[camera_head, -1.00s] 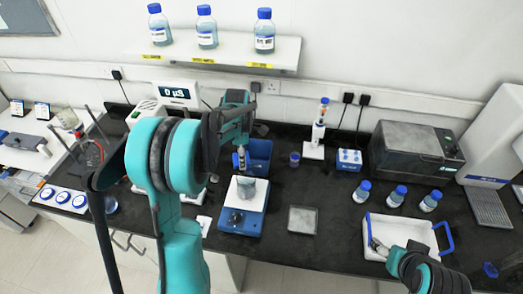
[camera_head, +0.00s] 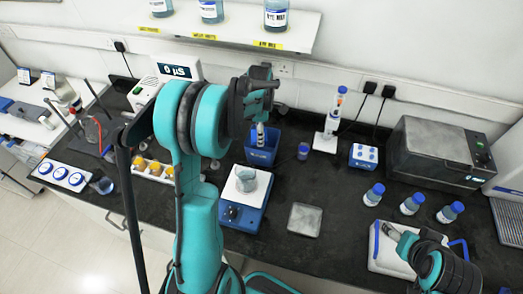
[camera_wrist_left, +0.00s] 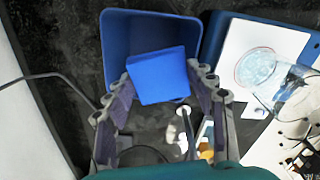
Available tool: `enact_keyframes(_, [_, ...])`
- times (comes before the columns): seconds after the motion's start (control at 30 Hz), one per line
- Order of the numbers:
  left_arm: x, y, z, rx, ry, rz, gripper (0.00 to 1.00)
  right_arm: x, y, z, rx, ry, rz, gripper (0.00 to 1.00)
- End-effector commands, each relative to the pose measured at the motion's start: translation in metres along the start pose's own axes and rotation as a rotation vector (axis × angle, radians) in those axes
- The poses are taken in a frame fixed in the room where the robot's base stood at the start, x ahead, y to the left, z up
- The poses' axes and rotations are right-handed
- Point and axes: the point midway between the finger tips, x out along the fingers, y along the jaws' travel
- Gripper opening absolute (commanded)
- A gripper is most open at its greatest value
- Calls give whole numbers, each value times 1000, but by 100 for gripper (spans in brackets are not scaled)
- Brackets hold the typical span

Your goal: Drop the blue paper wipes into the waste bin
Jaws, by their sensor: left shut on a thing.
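My left gripper (camera_wrist_left: 160,92) is shut on a blue paper wipe (camera_wrist_left: 160,78), a flat blue piece held between the fingertips. The blue waste bin (camera_wrist_left: 118,35) lies beyond it in the wrist view, and the wipe overlaps the bin's opening and near side there. In the head view my left gripper (camera_head: 261,130) is just above the open-topped bin (camera_head: 262,157), which stands at the back of the bench; the wipe cannot be made out there. My right gripper (camera_head: 388,231) is over the white tray at the right; its jaw state is unclear.
A blue stirrer (camera_head: 238,213) with a beaker (camera_head: 246,179) stands just in front of the bin. A small jar (camera_head: 303,151) is right of it. A white tray (camera_head: 384,258) with blue handles and blue-capped bottles (camera_head: 412,202) are at the right.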

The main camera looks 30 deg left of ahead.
Motion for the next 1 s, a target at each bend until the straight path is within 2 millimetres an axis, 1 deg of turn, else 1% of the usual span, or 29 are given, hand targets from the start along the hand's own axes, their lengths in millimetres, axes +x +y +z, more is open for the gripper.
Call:
enact_keyframes(0.03, [9, 0, 0, 0, 0, 0, 19, 5, 0, 4, 0, 0, 0, 68])
enact_keyframes(0.1, [13, 0, 0, 0, 0, 0, 19, 8, 0, 5, 0, 0, 0, 68])
enact_keyframes(0.4, [14, 0, 0, 0, 0, 0, 19, 7, 0, 5, 0, 0, 0, 68])
enact_keyframes(0.43, [14, 0, 0, 0, 0, 0, 60, 7, 0, 5, 0, 0, 0, 68])
enact_keyframes(0.47, [14, 0, 0, 0, 0, 0, 68, 7, 0, 5, 0, 0, 0, 68])
enact_keyframes(0.5, [14, 0, 0, 0, 0, 0, 79, 7, 0, 5, 0, 0, 0, 68])
enact_keyframes(0.87, [12, 0, 0, 0, 0, 0, 79, 8, 0, 5, 0, 0, 0, 68])
enact_keyframes(0.97, [3, 0, 0, 0, 0, 0, 79, 8, 0, 5, 0, 0, 0, 68])
enact_keyframes(1.0, [-3, 0, 0, 0, 0, 0, 79, 8, 0, 5, 0, 0, 0, 68])
